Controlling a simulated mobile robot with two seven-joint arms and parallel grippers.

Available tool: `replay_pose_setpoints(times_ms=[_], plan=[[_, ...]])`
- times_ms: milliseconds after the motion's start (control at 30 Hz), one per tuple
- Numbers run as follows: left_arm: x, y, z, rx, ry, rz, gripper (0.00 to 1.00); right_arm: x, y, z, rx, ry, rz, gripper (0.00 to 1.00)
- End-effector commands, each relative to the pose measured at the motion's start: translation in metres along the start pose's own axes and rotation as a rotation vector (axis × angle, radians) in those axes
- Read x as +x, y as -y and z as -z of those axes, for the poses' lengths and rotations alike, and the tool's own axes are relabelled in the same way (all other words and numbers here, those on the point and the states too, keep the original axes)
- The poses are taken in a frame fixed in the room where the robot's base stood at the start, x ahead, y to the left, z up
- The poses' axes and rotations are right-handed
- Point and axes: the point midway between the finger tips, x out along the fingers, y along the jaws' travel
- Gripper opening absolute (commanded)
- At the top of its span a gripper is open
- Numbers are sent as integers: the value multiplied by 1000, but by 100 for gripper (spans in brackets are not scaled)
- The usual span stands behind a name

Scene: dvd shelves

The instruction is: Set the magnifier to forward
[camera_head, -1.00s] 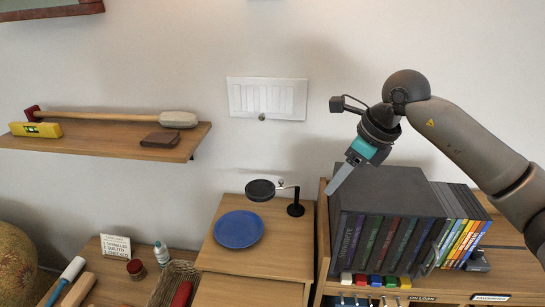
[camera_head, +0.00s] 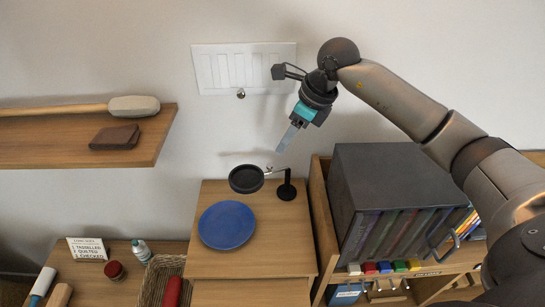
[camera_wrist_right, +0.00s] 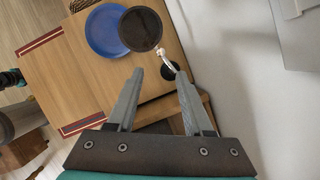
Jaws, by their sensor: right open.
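The magnifier (camera_head: 247,179) has a round dark lens head on an arm joined to a black post with a round base (camera_head: 287,191). In the right wrist view the dark head (camera_wrist_right: 141,29) overlaps the blue plate (camera_wrist_right: 106,31). My right gripper (camera_head: 281,150) is open and empty, above the magnifier's arm and post. In the right wrist view its two fingers (camera_wrist_right: 158,72) point toward the post.
A blue plate (camera_head: 227,225) lies in front of the magnifier. A dark box of cases (camera_head: 385,185) stands close on the right in a wooden shelf. A wall shelf (camera_head: 150,150) with a mallet is at left. The wall is just behind.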

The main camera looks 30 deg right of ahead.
Motion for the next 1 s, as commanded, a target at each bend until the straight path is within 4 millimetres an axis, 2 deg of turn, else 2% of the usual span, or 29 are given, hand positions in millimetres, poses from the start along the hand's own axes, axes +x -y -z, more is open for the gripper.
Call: replay_pose_setpoints(times_ms=[200,433,600,900,1000], plan=[[-8,0,2,0,-2,0,56,48,-2,0,2,-2,-4,51],[-10,1,6,0,-7,1,56,83,0,-1,2,1,-2,51],[-11,1,9,1,-13,1,56,94,0,0,0,1,0,51],[-11,1,10,1,-14,1,56,95,0,0,-1,1,1,51],[-11,1,10,1,-14,1,56,95,0,0,0,1,1,40]])
